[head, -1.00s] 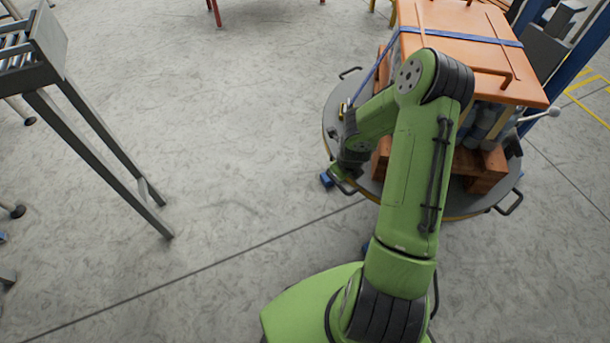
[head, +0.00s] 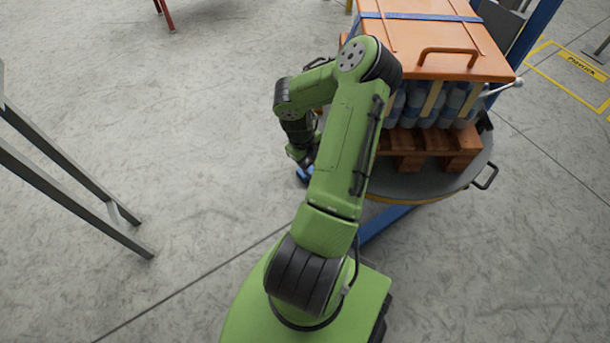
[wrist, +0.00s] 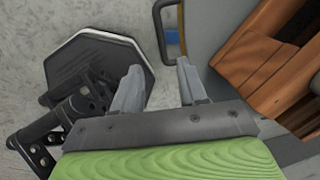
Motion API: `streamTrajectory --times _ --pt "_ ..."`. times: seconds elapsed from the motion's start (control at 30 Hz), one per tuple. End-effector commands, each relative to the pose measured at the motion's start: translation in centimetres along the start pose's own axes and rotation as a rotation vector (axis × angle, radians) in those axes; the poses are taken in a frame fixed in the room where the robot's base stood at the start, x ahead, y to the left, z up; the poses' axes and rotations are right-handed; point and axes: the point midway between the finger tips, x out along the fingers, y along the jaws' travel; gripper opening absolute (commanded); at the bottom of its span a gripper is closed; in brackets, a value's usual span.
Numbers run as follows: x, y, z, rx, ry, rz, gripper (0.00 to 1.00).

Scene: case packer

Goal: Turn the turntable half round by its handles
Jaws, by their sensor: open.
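The turntable (head: 440,188) is a round grey disc at the right in the head view, bearing an orange-topped load of bottles on a wooden pallet. One black handle (head: 485,177) sticks out of its right rim, and another (head: 316,62) shows at the upper left. My gripper (head: 303,160) is low at the disc's left rim, mostly hidden by my arm. In the wrist view my gripper (wrist: 158,72) is open, and a dark rim handle (wrist: 160,32) lies ahead, in line with the gap between the fingertips. I cannot tell whether it is between the jaws.
A blue post (head: 538,30) stands behind the load, and a lever with a white knob (head: 517,83) sticks out at the right. Grey stand legs (head: 75,185) are at the left. The floor between the stand and the turntable is clear.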

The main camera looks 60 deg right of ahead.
Motion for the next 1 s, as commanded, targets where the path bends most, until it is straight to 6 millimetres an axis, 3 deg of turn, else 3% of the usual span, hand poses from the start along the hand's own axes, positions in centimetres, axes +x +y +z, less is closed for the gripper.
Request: streamTrajectory --times 0.03,0.3,0.5,0.87,1.0 --pt "1.9 0.2 0.0 0.002 0.001 0.006 0.42" --pt "8.8 0.2 0.0 0.003 0.000 0.004 0.42" --pt "12.3 0.1 0.1 0.001 -0.001 0.001 0.42" --pt "12.9 0.0 0.1 -0.001 -0.001 -0.001 0.42" --pt "12.9 0.0 0.1 -0.001 -0.001 0.000 0.21"
